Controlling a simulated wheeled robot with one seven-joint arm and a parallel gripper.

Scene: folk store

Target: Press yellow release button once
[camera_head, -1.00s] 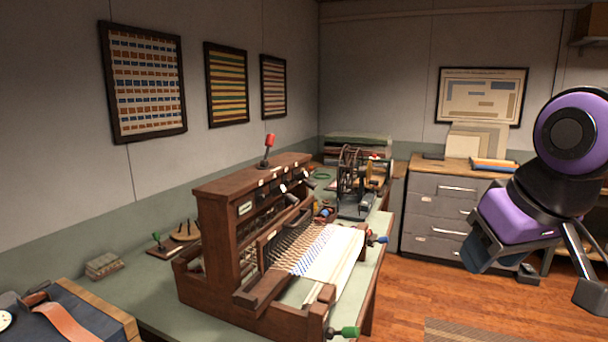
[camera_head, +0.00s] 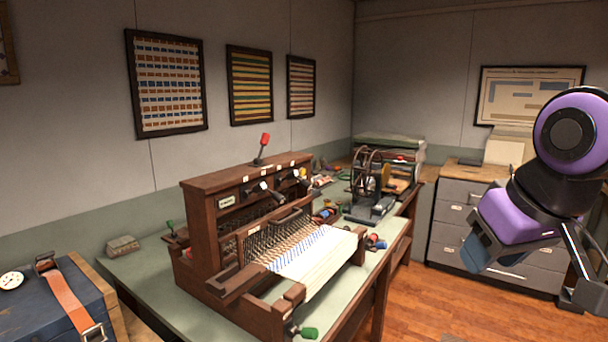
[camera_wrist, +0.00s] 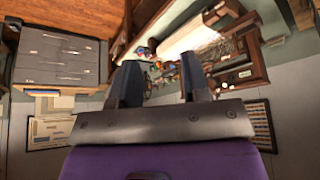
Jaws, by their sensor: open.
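I cannot make out a yellow release button in either view. A wooden loom (camera_head: 205,222) with a red-knobbed lever (camera_head: 262,148), dark handles and a white cloth (camera_head: 325,262) stands on the green bench. Behind it is a winding machine (camera_head: 368,185) with dark wheels and a tan-yellow part too small to identify. My gripper (camera_head: 532,262) hangs at the right, in the air and well apart from both machines. Its two dark fingers (camera_wrist: 160,82) are spread with nothing between them in the wrist view. The loom appears upside down there.
The bench (camera_head: 150,268) runs along the left wall. A blue case (camera_head: 58,308) with an orange strap is at the lower left. A grey drawer cabinet (camera_head: 450,215) stands at the back right. Wooden floor (camera_head: 440,312) is clear between bench and gripper.

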